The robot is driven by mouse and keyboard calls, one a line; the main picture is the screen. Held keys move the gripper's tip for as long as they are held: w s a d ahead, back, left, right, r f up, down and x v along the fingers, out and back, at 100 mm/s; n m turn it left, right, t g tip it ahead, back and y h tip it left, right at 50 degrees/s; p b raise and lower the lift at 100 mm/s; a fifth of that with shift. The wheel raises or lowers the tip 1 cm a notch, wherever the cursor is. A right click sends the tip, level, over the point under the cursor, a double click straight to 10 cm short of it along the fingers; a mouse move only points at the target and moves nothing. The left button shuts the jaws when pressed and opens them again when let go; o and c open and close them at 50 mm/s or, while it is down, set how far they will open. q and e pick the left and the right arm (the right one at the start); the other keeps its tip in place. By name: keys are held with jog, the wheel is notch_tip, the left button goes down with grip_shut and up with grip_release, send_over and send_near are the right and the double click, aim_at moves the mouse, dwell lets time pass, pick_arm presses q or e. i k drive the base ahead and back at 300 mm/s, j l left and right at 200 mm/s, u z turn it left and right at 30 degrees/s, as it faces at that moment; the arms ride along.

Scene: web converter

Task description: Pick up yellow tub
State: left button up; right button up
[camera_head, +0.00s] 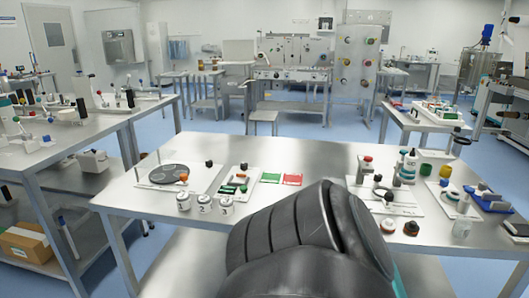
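A small yellow, roughly cylindrical thing (446,172), which looks like the yellow tub, stands at the right side of the steel table (330,152). It is next to a green-capped container (426,169) and in front of a darker round item at the table's edge. It is small in the picture, so its exact shape is hard to tell. A large dark ribbed part of my own arm fills the bottom middle and hides the table's front centre. No gripper fingers show in this view.
A white bottle (408,166) and a white board (386,195) with several small parts crowd the tub's left. A blue tray (490,203) lies in front to its right. Numbered cups (204,204) and a dark disc (169,174) stand at left. The table's back middle is bare.

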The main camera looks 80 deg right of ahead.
aim_at(445, 171)
jog(key=k+j+z, duration=0.25)
jog(key=k+z, duration=0.3)
jog(key=z, duration=2.95)
jog(key=j, duration=0.1)
